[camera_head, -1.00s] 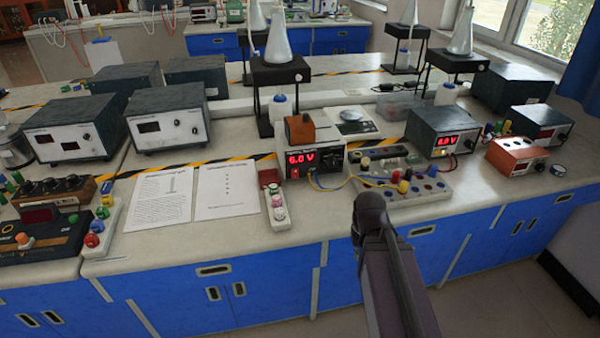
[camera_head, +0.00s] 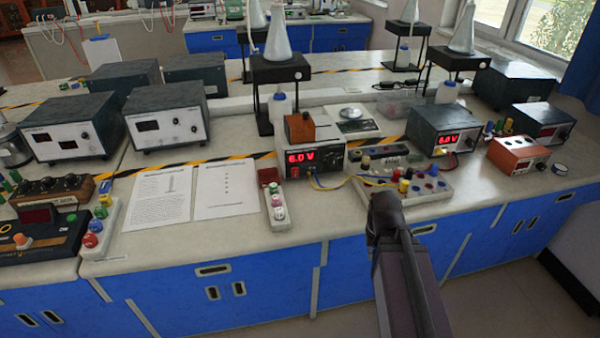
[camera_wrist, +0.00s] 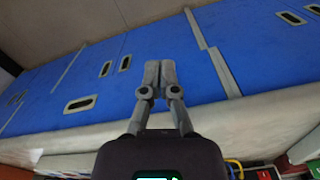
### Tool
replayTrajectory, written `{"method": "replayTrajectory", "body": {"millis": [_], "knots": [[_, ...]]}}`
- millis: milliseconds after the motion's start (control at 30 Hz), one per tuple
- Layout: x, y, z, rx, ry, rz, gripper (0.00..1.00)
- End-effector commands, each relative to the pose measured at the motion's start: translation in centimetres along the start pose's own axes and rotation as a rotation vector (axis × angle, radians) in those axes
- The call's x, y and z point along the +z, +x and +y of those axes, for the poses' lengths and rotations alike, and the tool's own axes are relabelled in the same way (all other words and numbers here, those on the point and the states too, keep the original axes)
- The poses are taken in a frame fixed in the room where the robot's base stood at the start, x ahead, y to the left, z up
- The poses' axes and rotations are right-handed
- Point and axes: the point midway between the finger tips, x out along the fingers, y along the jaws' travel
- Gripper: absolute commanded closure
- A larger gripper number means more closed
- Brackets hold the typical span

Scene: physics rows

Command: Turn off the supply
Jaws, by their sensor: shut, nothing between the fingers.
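A supply (camera_head: 298,172) with a lit red display, reading about 6.0 V, stands near the bench's front edge in the head view. Yellow and blue leads run from its front to a terminal board (camera_head: 425,184) at its right. A second dark-cased supply (camera_head: 432,124), also with a lit red display, stands further right. My arm rises in front of the bench at the lower right; its fingers cannot be made out there. In the wrist view my gripper (camera_wrist: 158,78) is shut and empty, with blue cupboard fronts behind it. Neither supply's front shows clearly in the wrist view.
A narrow socket strip (camera_head: 277,207) and paper sheets (camera_head: 160,196) lie left of the supply. Metal stands with flasks (camera_head: 278,72) rise behind it. An orange-fronted box (camera_head: 517,158) stands at the right. The floor before the cupboards is free.

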Motion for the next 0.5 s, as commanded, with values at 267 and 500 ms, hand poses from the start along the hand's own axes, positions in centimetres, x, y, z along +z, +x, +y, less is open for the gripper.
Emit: {"method": "replayTrajectory", "body": {"millis": [267, 500], "knots": [[-0.3, -0.2, -0.2, -0.007, -0.021, 0.005, 1.00], [-2.3, -1.4, -1.4, -0.052, -0.176, 0.048, 1.00]]}}
